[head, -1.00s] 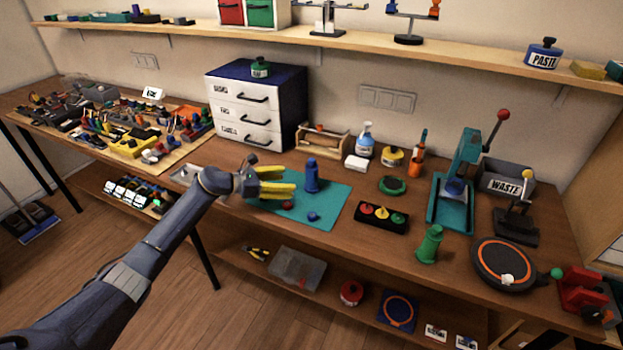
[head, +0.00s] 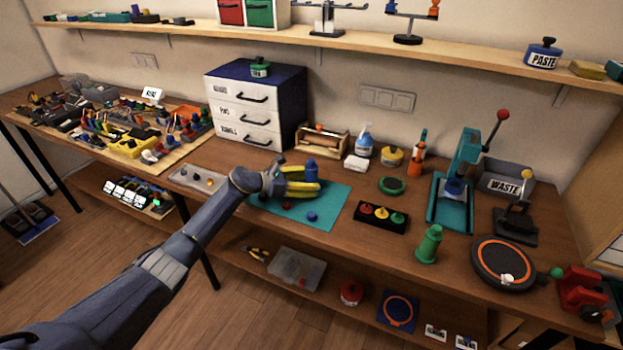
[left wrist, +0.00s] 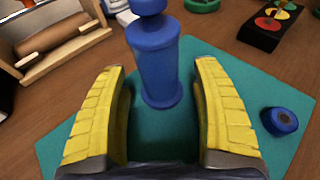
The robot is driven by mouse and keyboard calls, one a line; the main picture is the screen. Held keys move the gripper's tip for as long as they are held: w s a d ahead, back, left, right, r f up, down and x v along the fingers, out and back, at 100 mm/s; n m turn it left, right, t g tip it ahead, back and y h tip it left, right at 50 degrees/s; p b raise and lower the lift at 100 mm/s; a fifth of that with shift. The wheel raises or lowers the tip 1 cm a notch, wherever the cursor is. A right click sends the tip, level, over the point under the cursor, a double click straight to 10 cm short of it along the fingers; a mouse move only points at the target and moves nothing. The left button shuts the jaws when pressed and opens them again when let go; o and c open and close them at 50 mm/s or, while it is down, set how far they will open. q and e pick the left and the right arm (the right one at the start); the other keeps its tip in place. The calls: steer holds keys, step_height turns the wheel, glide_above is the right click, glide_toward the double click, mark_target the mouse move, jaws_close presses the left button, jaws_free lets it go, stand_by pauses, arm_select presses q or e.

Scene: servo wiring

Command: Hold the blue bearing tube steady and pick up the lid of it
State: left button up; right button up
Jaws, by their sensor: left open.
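The blue bearing tube (head: 311,171) stands upright on the teal mat (head: 327,205); its narrower top part rises above a wider rim. In the left wrist view the tube (left wrist: 158,70) is between the yellow fingers, near their tips, with a gap on both sides. My left gripper (head: 312,182) is open, low over the mat, its fingers reaching to the tube. It also fills the lower left wrist view (left wrist: 160,82). The top of the tube is cut off in the wrist view. My right gripper is not in view.
A small blue round part (head: 312,216) lies on the mat, with a dark red one (head: 287,205) beside it. A black tray with red, yellow and green knobs (head: 382,217) stands to the right. A wooden holder (head: 322,142) is behind the mat.

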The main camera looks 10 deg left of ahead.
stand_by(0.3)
arm_select(q)
steer(key=c, duration=1)
